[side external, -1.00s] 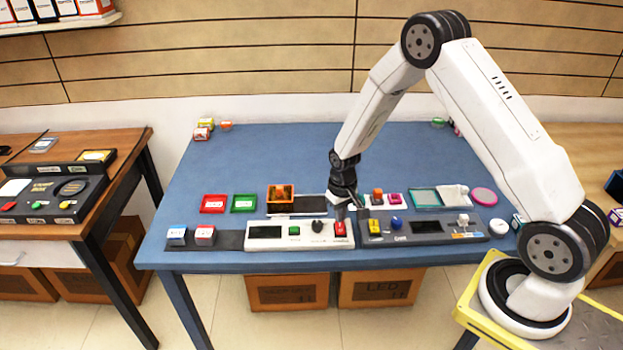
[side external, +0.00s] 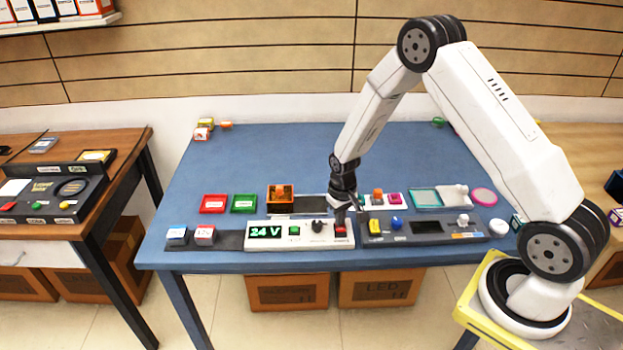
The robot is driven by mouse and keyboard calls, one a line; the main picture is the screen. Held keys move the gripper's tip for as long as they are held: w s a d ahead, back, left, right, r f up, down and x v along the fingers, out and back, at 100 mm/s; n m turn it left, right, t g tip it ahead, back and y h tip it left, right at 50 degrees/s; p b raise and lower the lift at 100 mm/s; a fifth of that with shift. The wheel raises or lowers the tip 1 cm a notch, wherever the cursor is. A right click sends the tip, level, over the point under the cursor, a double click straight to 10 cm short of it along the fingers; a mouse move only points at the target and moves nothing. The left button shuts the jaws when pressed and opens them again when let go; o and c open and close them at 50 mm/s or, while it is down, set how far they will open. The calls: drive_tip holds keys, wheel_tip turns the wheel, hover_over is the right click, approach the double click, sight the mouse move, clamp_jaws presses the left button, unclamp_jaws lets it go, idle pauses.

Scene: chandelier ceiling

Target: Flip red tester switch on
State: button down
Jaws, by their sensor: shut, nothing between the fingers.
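The white tester (side external: 272,243) lies near the front edge of the blue table. Its display (side external: 265,232) is lit and reads "24 V" in green. The red switch (side external: 340,231) is at the tester's right end, with a green button (side external: 294,231) and a black knob (side external: 317,226) to its left. My gripper (side external: 341,217) is shut and empty, pointing down just above or at the red switch. I cannot tell whether the fingertips touch it, and they hide part of the switch's far side.
A dark grey device (side external: 425,229) with a yellow button stands right beside the tester. Red (side external: 213,204) and green (side external: 244,204) trays and an orange box (side external: 281,197) lie behind it. The back middle of the blue table (side external: 270,155) is clear.

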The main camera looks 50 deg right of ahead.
drive_tip(key=shift+r, duration=3.45)
drive_tip(key=shift+r, duration=0.1)
drive_tip(key=s+a+r+n+t, duration=0.1)
drive_tip(key=s+a+r, duration=0.3)
drive_tip(key=s, duration=0.3)
drive_tip(key=s+a+r+n+t, duration=0.1)
drive_tip(key=s+a+r+n, duration=0.1)
drive_tip(key=s+a+r, duration=0.3)
drive_tip(key=shift+s+r+t, duration=0.3)
drive_tip(key=shift+s+r, duration=0.2)
drive_tip(key=shift+s, duration=0.65)
